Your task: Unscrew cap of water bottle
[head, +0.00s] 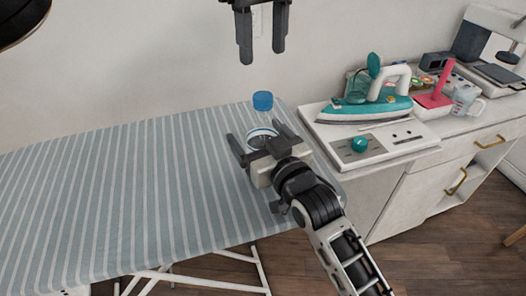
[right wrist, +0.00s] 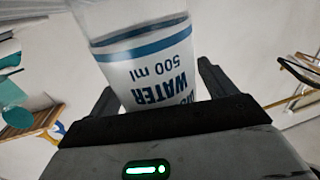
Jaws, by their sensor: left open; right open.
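The water bottle (head: 262,134) stands upright near the right end of the striped ironing board. It is clear, with a blue-and-white label, and its blue cap (head: 262,101) is at the top. My right gripper (head: 252,130) is around the bottle at label height, with its fingers apart on either side. The right wrist view shows the bottle (right wrist: 150,65) between the fingers, its lettering upside down; contact cannot be told. My left gripper (head: 262,55) hangs above the cap, pointing down, open and empty, with a clear gap to the cap.
The ironing board (head: 120,190) has a wide bare area to the left. On the cabinet at the right are a teal iron (head: 370,106) on a white sewing case (head: 335,140), a pink item (head: 437,92) and a clear measuring cup (head: 466,98). A wall stands behind.

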